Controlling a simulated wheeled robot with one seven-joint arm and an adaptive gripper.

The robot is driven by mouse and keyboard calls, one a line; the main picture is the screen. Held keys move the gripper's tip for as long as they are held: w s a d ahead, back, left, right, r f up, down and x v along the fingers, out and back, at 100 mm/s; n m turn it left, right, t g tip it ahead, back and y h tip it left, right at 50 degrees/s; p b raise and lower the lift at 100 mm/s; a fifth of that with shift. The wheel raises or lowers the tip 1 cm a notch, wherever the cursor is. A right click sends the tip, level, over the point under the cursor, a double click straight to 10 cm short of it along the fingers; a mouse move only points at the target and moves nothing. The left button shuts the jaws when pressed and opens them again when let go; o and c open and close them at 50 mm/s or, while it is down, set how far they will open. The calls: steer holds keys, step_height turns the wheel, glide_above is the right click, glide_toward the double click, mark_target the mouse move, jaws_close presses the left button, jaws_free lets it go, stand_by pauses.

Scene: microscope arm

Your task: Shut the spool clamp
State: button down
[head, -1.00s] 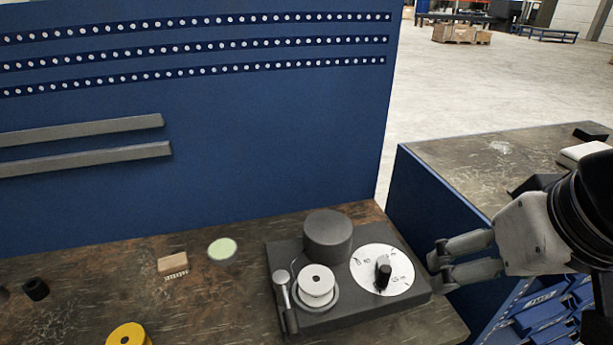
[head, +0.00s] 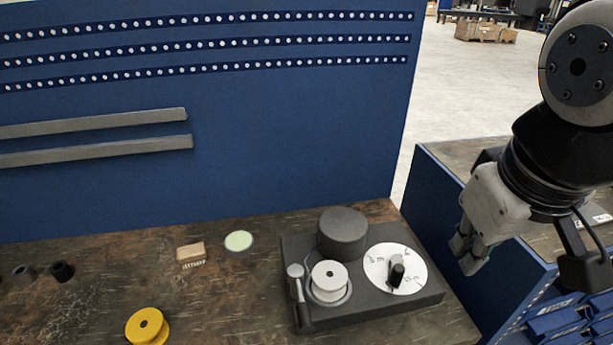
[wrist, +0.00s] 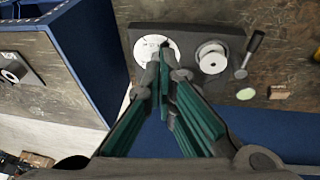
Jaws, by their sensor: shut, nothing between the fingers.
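The spool clamp is a lever with a grey round knob (head: 296,271) and a dark handle, at the left edge of a dark grey device (head: 375,312). A white spool (head: 329,276) sits beside the lever on the device. In the wrist view the lever (wrist: 254,42) stands out from the device's edge, near the spool (wrist: 212,58). My gripper (head: 464,257) is shut and empty, right of the device and above the gap between the benches. In the wrist view its fingertips (wrist: 162,58) overlap the white dial. Whether the lever touches the spool I cannot tell.
A dark cylinder (head: 343,233) and a white dial with black knob (head: 396,271) are on the device. A yellow spool (head: 147,326), a brush (head: 190,252) and a pale green disc (head: 239,241) lie to the left. A blue panel (head: 290,130) stands behind.

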steer(key=w+a+n+g+h+p, duration=0.1)
steer(key=w+a+n+g, duration=0.1)
steer(key=w+a+n, duration=0.4)
steer(key=n+h+p, duration=0.2)
steer(key=n, duration=0.5)
glide_above(301, 308)
steer(key=a, duration=0.3)
step_height(301, 308, down, 7)
steer(key=s+a+f+n, duration=0.2)
steer(key=a+f, duration=0.1)
steer(key=a, duration=0.1)
steer(key=s+a+f+n+h+p, duration=0.1)
steer(key=s+a+f+n, duration=0.1)
steer(key=a, duration=0.3)
steer(key=shift+s+f+n, duration=0.2)
steer(key=shift+f+n, duration=0.3)
steer(key=shift+f, duration=0.15)
steer(key=w+d+f+p, duration=0.2)
steer(key=d+f+p, duration=0.2)
steer(key=d+f, duration=0.4)
steer(key=shift+w, duration=0.2)
